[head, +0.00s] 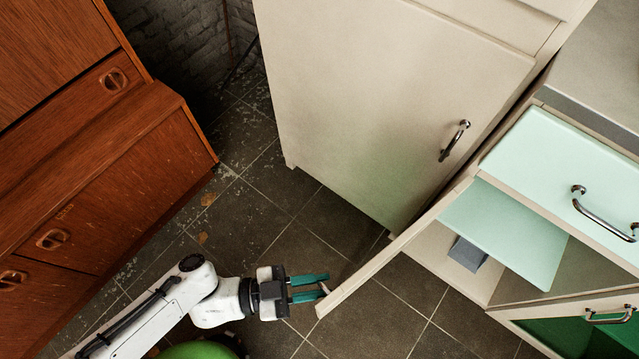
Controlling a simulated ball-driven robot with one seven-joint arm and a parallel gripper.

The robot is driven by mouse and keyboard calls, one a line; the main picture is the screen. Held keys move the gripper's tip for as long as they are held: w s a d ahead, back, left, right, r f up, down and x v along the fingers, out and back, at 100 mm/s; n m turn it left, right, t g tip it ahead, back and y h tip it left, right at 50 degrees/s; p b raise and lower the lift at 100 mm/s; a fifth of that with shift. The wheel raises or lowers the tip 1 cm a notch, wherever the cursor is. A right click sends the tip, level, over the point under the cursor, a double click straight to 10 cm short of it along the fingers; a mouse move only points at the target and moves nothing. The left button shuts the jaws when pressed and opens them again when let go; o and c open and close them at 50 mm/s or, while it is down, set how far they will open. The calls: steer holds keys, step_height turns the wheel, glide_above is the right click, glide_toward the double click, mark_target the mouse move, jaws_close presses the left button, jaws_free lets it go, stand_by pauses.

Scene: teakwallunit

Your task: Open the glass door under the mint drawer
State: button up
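The mint drawer (565,185) is at the right, shut, with a metal bar handle (603,214). Below it, the cream-framed door (385,252) stands swung out from the cabinet, seen nearly edge-on; its glass pane cannot be made out. The opening shows a mint shelf (505,232) and a grey block (467,254). My gripper (322,287) is at the door's free end, its two teal fingers pointing right with a narrow gap between them. A small pale piece shows at the fingertips; I cannot tell whether the fingers grip it.
A tall cream cabinet (385,95) with a metal handle (454,141) stands behind the open door. A brown wooden wall unit (110,185) is at the left. A green compartment with another handle (610,315) is at lower right. Dark tiled floor (270,215) lies clear between the units.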

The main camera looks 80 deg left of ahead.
steer(key=s, duration=1)
steer(key=shift+a, duration=0.15)
